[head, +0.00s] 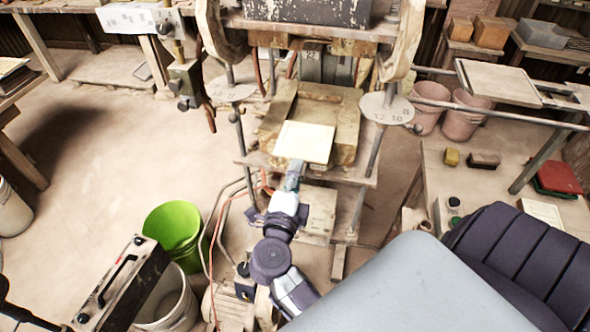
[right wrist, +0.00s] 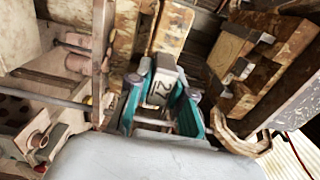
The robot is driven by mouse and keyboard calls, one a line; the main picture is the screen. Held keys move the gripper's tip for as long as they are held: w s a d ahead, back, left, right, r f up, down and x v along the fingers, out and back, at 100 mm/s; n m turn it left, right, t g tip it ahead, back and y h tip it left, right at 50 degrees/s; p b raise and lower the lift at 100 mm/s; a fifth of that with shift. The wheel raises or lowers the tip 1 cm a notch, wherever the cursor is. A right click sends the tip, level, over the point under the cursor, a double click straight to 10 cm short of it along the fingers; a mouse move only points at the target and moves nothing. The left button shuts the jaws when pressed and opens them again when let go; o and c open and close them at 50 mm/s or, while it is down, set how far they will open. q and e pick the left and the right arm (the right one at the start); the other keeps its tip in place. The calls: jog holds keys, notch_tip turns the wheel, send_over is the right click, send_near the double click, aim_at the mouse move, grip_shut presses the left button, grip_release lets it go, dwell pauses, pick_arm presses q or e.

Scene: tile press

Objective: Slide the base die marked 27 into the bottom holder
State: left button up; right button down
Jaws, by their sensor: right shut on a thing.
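The base die (head: 305,142) shows in the head view as a pale square plate at the front of the press. Its end marked 27 (right wrist: 158,92) shows in the right wrist view. My right gripper (head: 292,180) is shut on this near end, with a teal finger on each side of it. The bottom holder (head: 345,120) is a worn yellowish frame with raised sides. The die overlaps its front opening in the head view; I cannot tell whether it rests on the holder's floor. My left gripper is not in view.
The press's upper part (head: 300,32) stands above the holder, with round plates (head: 386,107) and rods at both sides. A green bucket (head: 173,232) stands on the floor at left. A table (head: 440,165) with small blocks stands at right. The left floor is mostly open.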

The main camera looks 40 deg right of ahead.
aim_at(303, 148)
jog(key=shift+w+d+r, duration=0.1)
jog(key=shift+r, duration=0.05)
dwell(0.3)
jog(key=shift+p+x, duration=0.3)
jog(key=shift+x, duration=0.6)
jog(key=shift+p+x, duration=0.35)
jog(key=shift+x, duration=0.8)
jog(key=shift+w+d, duration=0.2)
jog(key=shift+w, duration=0.05)
jog(key=shift+x, duration=1.2)
jog(key=shift+w+d, duration=0.2)
jog(key=shift+d, duration=0.05)
